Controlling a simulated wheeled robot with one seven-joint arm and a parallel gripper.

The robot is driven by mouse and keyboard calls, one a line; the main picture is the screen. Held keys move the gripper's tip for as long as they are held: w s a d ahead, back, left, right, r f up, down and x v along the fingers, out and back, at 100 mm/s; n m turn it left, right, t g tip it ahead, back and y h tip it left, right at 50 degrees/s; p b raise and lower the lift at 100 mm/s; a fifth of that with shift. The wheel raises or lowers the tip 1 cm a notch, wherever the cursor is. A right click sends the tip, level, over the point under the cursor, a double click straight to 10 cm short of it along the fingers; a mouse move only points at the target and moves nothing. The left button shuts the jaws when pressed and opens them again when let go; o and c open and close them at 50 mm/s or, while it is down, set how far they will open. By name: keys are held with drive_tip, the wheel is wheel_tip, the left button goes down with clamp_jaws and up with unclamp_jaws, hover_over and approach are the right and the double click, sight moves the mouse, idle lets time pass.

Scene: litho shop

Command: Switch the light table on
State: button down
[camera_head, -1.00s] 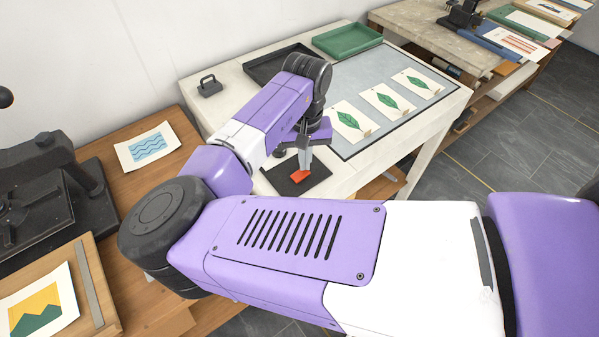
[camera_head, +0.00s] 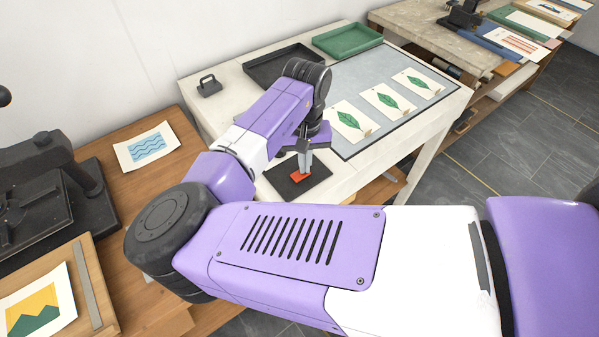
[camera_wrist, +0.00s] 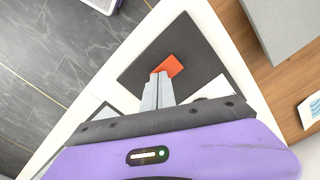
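The light table (camera_head: 232,108) is white with a grey-blue panel (camera_head: 352,82) that shows no clear glow. Three green leaf prints lie on the panel. A red rocker-like switch (camera_head: 298,178) sits on a dark square plate (camera_head: 284,188) at the table's near left corner. In the wrist view the red switch (camera_wrist: 171,65) and dark plate (camera_wrist: 196,60) lie just beyond my fingertips. My gripper (camera_head: 305,172) points down over the switch with its fingers together and nothing seen between them (camera_wrist: 157,92). The fingertips are at or very close to the switch; I cannot tell if they touch. They hide part of it.
A black tray (camera_head: 262,74), a green tray (camera_head: 347,50) and a small dark weight (camera_head: 208,87) stand at the table's back. A wooden bench with a wave print (camera_head: 148,146) and a dark press (camera_head: 30,205) is on the left. Grey floor lies right.

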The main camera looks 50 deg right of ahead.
wheel_tip(320, 180, up, 7)
drive_tip(key=p, duration=0.7)
idle(0.4)
drive_tip(key=shift+f, duration=0.1)
idle(0.4)
